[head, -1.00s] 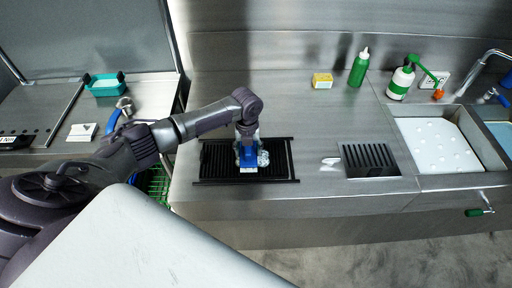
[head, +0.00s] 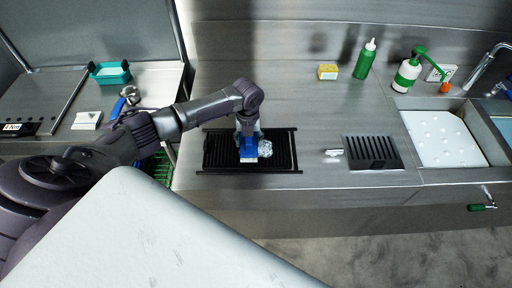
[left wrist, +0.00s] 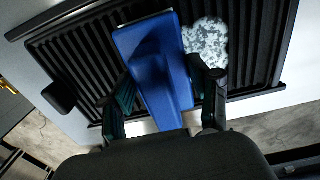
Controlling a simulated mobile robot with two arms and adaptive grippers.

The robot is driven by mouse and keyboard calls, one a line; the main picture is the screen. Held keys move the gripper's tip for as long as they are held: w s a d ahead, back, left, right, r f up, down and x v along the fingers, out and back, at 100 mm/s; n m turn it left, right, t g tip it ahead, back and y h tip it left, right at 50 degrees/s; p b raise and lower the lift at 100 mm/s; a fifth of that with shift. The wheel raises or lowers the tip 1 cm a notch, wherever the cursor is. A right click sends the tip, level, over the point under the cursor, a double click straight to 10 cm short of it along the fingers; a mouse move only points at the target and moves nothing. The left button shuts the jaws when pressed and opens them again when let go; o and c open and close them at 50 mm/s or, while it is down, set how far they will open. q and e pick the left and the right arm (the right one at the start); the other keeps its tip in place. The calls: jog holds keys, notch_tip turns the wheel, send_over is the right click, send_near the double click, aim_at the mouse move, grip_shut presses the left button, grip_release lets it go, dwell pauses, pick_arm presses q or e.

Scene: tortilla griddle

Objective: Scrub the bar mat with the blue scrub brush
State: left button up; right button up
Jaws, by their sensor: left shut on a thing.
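The black ribbed bar mat (head: 219,152) lies on the steel counter, and it fills much of the left wrist view (left wrist: 81,57). The blue scrub brush (head: 248,153) is over the middle of the mat, its pale bristles facing down; whether they touch is hard to tell. My left gripper (head: 248,137) is shut on the brush from above. In the left wrist view, its dark fingers (left wrist: 168,100) flank the blue brush body (left wrist: 158,65). A whitish foam patch (head: 265,148) sits on the mat just right of the brush. My right gripper is not in view.
A yellow sponge (head: 328,72), a green bottle (head: 365,59) and a pump bottle (head: 408,72) stand along the back. A drain grate (head: 373,153) and sink (head: 443,138) are to the right. Counter behind the mat is clear.

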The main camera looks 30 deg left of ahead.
pick_arm(q)
jog(key=shift+s+a, duration=0.25)
jog(key=shift+a, duration=0.2)
jog(key=shift+w+d+r, duration=0.1)
jog(key=shift+w+d+b, duration=0.2)
jog(key=shift+w+d, duration=0.1)
jog(key=shift+d, duration=0.3)
jog(key=shift+w+d+b, duration=0.15)
jog(key=shift+w+d, duration=0.15)
jog(key=shift+d, duration=0.3)
jog(key=shift+s+a+p, duration=0.5)
jog(key=shift+a+p, duration=0.05)
jog(key=shift+a, duration=0.2)
jog(key=shift+s+a, duration=0.25)
jog(key=shift+a, duration=0.15)
jog(key=shift+w, duration=0.1)
